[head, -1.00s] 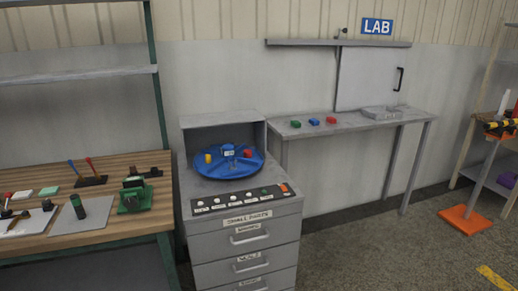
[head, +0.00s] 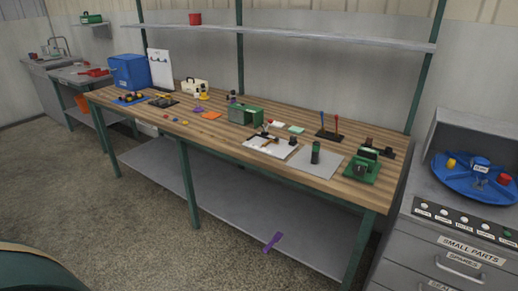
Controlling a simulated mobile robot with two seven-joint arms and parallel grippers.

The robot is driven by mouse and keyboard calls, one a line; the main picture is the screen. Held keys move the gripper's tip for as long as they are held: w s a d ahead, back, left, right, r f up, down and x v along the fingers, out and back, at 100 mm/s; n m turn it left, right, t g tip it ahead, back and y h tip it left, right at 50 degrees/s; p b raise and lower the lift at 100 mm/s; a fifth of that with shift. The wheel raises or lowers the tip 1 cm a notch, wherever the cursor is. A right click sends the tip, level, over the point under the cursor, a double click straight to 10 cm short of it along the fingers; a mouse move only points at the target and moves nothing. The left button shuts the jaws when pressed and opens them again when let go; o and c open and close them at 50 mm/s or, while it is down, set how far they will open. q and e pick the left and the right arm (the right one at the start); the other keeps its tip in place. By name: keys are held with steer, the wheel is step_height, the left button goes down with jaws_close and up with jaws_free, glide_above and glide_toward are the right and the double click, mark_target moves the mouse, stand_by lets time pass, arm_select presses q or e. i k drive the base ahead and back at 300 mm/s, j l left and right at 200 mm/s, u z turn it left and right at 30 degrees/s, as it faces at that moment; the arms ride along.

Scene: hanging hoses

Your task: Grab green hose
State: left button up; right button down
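No green hose can be made out in the head view. Neither of my grippers shows in the head view.
A long wooden workbench (head: 215,125) with green legs carries tools, a green box (head: 244,115) and a blue bin (head: 130,72). A grey drawer cabinet (head: 440,255) with a blue round tray (head: 475,180) stands right. A dark green rounded object (head: 35,272) is cut off bottom left. Floor in front is clear.

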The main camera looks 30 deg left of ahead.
mark_target(316, 148)
steer(key=u, duration=0.4)
steer(key=i+j+z, duration=0.1)
steer(key=z, duration=0.3)
steer(key=j+z, duration=0.2)
steer(key=z, duration=0.2)
steer(key=i+j+z, duration=0.1)
steer(key=z, duration=0.25)
steer(key=j+z, duration=0.5)
steer(key=j, duration=0.65)
